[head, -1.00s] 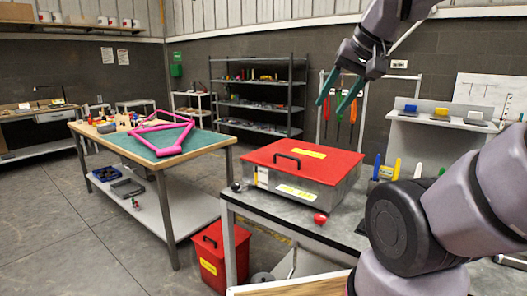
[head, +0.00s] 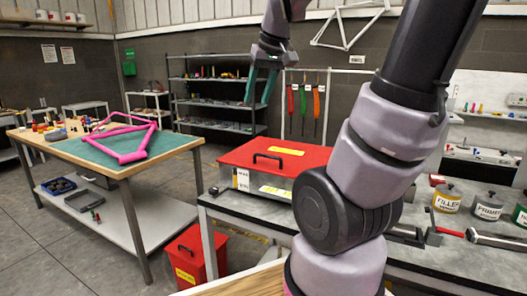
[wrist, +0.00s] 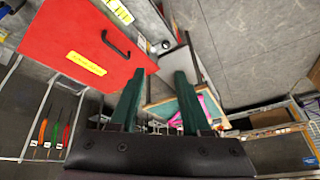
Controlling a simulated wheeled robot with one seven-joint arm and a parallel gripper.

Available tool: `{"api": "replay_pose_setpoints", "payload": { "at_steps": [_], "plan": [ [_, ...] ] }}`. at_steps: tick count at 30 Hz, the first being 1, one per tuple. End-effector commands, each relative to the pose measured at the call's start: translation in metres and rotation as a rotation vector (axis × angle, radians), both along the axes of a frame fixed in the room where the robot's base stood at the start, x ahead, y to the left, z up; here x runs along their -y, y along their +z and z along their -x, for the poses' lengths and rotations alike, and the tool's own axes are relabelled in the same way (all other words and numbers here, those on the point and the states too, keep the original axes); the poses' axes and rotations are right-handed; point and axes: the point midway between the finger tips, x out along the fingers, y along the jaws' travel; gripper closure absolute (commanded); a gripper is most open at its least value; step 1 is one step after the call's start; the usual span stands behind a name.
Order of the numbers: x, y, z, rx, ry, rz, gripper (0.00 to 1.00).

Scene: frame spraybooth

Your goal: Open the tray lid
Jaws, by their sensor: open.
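The tray is a grey metal box (head: 240,179) with a flat red lid (head: 298,160) on a bench. The lid is shut and has a black handle (head: 269,157) and a yellow label. In the wrist view the red lid (wrist: 60,50) fills the upper left, with its black handle (wrist: 115,44) near its edge. My gripper (head: 259,104) is open and empty, above and behind the lid in the head view, apart from it. In the wrist view its green fingers (wrist: 155,90) point away with a gap between them. My arm hides the right part of the tray.
A red bin (head: 196,262) stands on the floor beside the bench. A work table (head: 180,157) with a pink bike frame (head: 125,150) is at the left. Paint tins (head: 487,206) stand on the bench at right. Grey shelves (head: 215,103) stand behind.

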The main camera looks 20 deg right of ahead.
Motion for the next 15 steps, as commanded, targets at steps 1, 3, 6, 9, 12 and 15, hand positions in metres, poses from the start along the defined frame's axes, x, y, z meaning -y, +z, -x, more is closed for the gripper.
{"api": "replay_pose_setpoints", "payload": {
  "at_steps": [1,3,6,9,12,15],
  "plan": [
    [0.004,-0.004,-0.010,-0.017,0.024,0.021,0.53],
    [0.011,-0.010,-0.024,-0.039,0.070,0.058,0.53],
    [0.024,-0.024,-0.049,-0.082,0.149,0.122,0.53],
    [0.041,-0.045,-0.081,-0.141,0.259,0.203,0.53],
    [0.059,-0.069,-0.110,-0.205,0.377,0.283,0.53],
    [0.075,-0.093,-0.133,-0.262,0.481,0.349,0.53]
  ]
}}
